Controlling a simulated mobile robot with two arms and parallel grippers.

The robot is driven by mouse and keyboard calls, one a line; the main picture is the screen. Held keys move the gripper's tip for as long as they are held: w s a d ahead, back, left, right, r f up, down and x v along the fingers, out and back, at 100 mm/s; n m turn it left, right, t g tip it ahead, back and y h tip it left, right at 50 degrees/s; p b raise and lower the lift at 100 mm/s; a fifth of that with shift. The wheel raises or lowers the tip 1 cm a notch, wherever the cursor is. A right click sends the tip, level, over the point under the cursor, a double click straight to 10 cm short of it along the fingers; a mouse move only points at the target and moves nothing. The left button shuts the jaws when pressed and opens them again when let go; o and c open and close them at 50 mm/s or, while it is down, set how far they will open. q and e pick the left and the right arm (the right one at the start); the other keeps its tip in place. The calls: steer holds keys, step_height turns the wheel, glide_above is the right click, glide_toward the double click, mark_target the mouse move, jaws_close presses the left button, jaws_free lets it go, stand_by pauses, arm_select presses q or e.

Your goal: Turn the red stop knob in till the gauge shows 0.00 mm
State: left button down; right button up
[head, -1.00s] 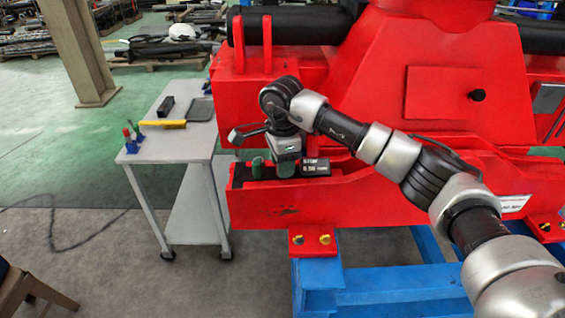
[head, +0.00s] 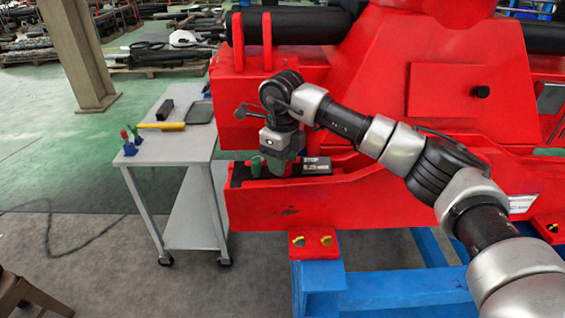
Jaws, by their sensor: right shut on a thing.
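My right gripper (head: 278,158) points down at the dark fixture on the left end of the red crane stand. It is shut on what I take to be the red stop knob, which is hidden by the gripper. A green post (head: 256,167) stands just left of the gripper. My left gripper is not in view.
A grey trolley (head: 201,150) stands left of the red stand (head: 300,209), holding a yellow tool (head: 161,126), a dark tray (head: 199,112) and small red, green and blue items. Blue supports (head: 320,279) carry the stand. Floor at the left is open.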

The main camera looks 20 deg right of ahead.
steer(key=m, duration=0.4)
steer(key=shift+m+b, duration=0.3)
steer(key=shift+b, duration=0.05)
steer(key=m, duration=0.4)
steer(key=shift+w+d, duration=0.1)
steer(key=shift+r+m+b, duration=0.1)
steer(key=shift+m+b, duration=0.2)
steer(key=o, duration=0.8)
steer(key=shift+o, duration=0.6)
